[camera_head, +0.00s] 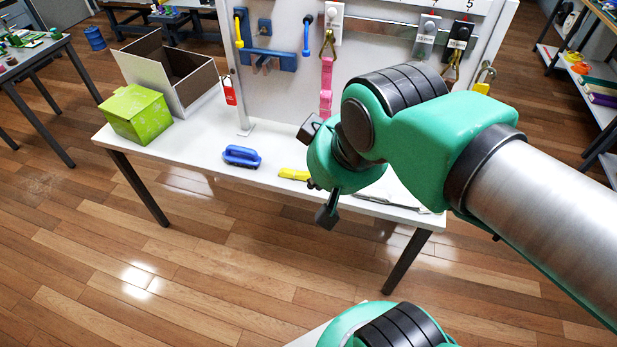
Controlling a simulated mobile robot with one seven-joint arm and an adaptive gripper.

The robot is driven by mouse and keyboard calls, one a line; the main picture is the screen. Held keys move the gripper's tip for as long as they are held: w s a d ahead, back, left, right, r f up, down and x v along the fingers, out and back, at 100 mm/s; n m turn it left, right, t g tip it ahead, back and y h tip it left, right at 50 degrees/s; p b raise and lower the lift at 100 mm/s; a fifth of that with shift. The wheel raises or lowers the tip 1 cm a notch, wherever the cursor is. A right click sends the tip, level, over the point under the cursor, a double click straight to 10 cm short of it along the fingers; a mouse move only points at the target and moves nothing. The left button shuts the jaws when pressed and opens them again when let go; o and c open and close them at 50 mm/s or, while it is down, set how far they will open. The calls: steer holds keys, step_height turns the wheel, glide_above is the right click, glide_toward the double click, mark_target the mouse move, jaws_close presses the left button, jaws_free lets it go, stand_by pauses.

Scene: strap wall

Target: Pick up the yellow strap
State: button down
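A small yellow piece (481,88) shows under a metal carabiner at the right end of the white wall panel. It looks like the top of a yellow strap; my arm hides what is below it. Another yellow object (293,174) lies on the white table, partly behind my gripper, and I cannot tell what it is. My gripper (316,172) is over the table's front part, left of and below the hanging yellow piece. Its two dark fingertips are wide apart, and I see nothing held between them.
A pink strap (326,88) hangs at the panel's middle, with more carabiners to its right. A red tag (229,91) hangs left. Shelves stand far right.

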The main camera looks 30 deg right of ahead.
stand_by(0.3)
steer(key=c, duration=1.2)
jaws_free()
steer(key=shift+w, duration=0.1)
